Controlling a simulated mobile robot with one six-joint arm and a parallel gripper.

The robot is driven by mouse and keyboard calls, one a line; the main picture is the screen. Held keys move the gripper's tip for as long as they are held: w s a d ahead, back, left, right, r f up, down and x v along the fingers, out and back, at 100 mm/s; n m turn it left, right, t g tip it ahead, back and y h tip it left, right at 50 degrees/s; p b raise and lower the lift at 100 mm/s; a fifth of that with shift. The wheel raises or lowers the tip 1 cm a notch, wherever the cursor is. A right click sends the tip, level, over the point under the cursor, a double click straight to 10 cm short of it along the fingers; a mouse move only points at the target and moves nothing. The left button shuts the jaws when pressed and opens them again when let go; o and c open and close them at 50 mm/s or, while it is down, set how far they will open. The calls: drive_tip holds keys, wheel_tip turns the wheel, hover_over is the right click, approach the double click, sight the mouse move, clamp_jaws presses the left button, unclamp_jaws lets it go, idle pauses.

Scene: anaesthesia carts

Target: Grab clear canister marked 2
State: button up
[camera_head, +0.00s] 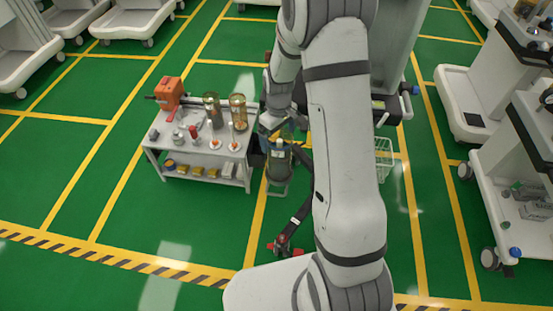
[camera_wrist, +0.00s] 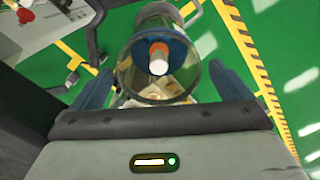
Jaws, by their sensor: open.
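A clear canister (camera_wrist: 133,78) with a blue inner ring and an orange-and-white centre fills the middle of the wrist view. My gripper (camera_wrist: 160,70) is open, with one blue-grey finger on each side of it. In the head view this canister (camera_head: 279,163) shows just below my gripper (camera_head: 275,130), to the right of the grey table. Two other clear canisters, one greenish (camera_head: 211,108) and one amber (camera_head: 238,111), stand on the table's back right. No number is legible on any canister.
The grey two-level table (camera_head: 181,157) holds an orange box (camera_head: 169,92) and small metal and red-and-white items. A white wire basket (camera_head: 384,158) hangs behind my arm. White carts (camera_head: 515,160) line the right.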

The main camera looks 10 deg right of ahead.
sight(279, 142)
wheel_tip(279, 142, down, 4)
drive_tip(key=shift+d+r, duration=0.1)
drive_tip(key=shift+d, duration=0.05)
drive_tip(key=shift+c, duration=0.6)
drive_tip(key=c, duration=1.5)
